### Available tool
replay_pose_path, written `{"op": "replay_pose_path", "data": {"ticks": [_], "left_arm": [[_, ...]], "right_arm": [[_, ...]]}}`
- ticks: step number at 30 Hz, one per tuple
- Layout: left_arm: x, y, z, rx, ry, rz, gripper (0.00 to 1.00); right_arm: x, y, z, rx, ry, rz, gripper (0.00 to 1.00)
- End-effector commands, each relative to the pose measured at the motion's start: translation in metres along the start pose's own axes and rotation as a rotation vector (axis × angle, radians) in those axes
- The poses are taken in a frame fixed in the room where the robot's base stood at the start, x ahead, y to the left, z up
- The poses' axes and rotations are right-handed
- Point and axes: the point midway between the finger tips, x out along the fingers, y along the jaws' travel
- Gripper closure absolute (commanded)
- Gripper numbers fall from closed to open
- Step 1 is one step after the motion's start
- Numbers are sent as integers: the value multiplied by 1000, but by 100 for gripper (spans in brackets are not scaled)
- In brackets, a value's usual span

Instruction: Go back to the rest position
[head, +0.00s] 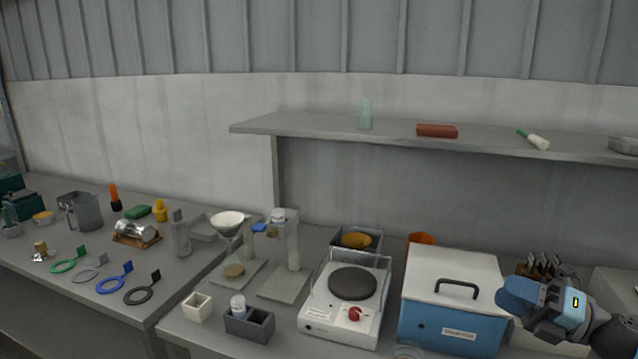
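My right gripper (512,300), with blue parts, is at the lower right of the head view. It is in front of the right side of the blue box with a white lid (452,275). Its fingers point left, and I cannot tell whether they are open or shut. I see nothing clearly held in it. My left gripper is not in view.
A hotplate (345,310) with a clear guard stands left of the box. A bench (190,275) holds coloured rings, a grey jug (80,211) and a funnel stand (230,222). A wall shelf (330,130) runs above, holding a green bottle (366,114) and a red block (437,131).

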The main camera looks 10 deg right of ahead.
Motion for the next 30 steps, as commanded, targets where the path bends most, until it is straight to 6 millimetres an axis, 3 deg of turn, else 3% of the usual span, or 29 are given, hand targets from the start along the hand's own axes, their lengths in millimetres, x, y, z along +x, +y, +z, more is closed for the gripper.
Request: {"op": "replay_pose_path", "data": {"ticks": [1,5,8,12,18,21,25,30], "left_arm": [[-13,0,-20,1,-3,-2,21],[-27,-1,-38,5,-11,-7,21],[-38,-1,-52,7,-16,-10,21],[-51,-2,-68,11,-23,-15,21],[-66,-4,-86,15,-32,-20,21],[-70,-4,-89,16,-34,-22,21],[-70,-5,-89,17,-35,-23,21],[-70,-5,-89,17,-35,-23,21]], "right_arm": [[2,-6,-8,162,-94,0,64],[-4,-46,-45,564,-335,-29,64],[-10,-74,-87,872,-515,-69,64],[-17,-100,-160,1262,-740,-140,64],[-18,-105,-273,1743,-1009,-255,64],[-16,-102,-309,1880,-1083,-295,64],[-15,-101,-329,1956,-1124,-318,64],[-15,-101,-329,1956,-1124,-318,64]]}}
